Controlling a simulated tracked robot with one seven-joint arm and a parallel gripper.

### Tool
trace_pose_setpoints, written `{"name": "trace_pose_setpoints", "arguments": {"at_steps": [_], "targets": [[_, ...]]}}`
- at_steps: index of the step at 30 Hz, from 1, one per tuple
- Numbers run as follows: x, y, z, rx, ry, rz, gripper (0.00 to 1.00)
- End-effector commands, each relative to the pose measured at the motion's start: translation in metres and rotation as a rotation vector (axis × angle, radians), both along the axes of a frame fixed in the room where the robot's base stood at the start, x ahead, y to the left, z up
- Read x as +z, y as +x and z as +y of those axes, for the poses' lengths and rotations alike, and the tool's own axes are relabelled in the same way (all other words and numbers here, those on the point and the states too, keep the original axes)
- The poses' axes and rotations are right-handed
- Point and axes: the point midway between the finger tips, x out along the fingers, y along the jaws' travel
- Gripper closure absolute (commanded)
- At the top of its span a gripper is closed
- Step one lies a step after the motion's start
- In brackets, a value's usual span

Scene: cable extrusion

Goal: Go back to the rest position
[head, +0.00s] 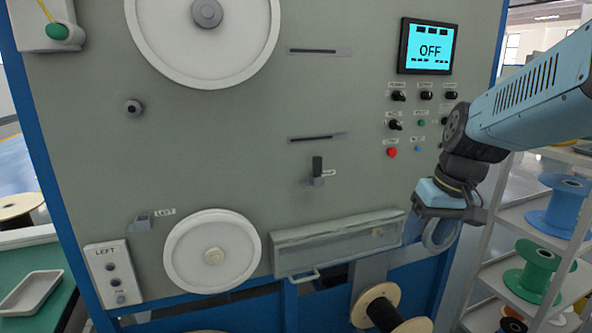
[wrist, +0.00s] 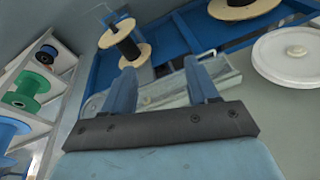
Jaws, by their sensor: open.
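My gripper (head: 440,232) is at the right of the machine panel in the head view, pointing down beside the right end of a long grey tray-like box (head: 335,243). In the wrist view my gripper (wrist: 161,85) has its two blue fingers spread apart with nothing between them. The grey box (wrist: 228,72) shows behind the fingers there. My arm comes in from the right edge of the head view. The machine's screen (head: 428,47) reads OFF.
Knobs and a red button (head: 392,153) sit below the screen. A shelf (head: 520,215) with blue (head: 558,205) and green (head: 533,270) spools stands close at the right. White wheels (head: 212,252) are on the panel.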

Motion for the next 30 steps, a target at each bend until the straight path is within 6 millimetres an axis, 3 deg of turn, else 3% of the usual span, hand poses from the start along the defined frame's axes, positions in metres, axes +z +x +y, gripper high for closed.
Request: {"name": "trace_pose_setpoints", "arguments": {"at_steps": [9,15,30], "targets": [[0.035,-0.044,0.010,-0.079,-0.088,-0.184,0.41],[0.047,-0.062,0.011,-0.117,-0.106,-0.268,0.41],[0.049,-0.067,0.011,-0.132,-0.110,-0.292,0.41]]}}
